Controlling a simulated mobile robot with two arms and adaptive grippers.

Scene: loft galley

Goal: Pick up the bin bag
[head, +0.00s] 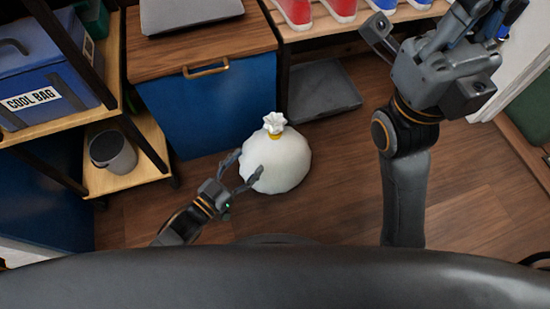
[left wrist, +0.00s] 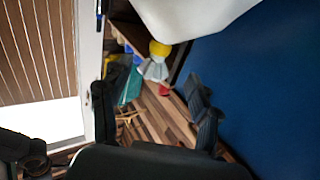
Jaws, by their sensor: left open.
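The bin bag (head: 280,165) is a full white sack with a yellow tie and a gathered top, upright on the wooden floor in the head view. My left gripper (head: 243,169) is open at the bag's left side, its fingertips close to or overlapping the bag's edge; I cannot tell whether they touch. In the left wrist view, the bag (left wrist: 190,14) shows at the top edge, with its tie and gathered neck between and beyond the open fingers (left wrist: 155,112). My right arm (head: 405,195) reaches up at the right; I cannot make out its finger opening.
A blue cabinet (head: 212,112) with a wooden top stands behind and left of the bag. A shelf holds a blue cool bag (head: 45,85) and a grey bin (head: 113,151). Floor right of the bag is clear.

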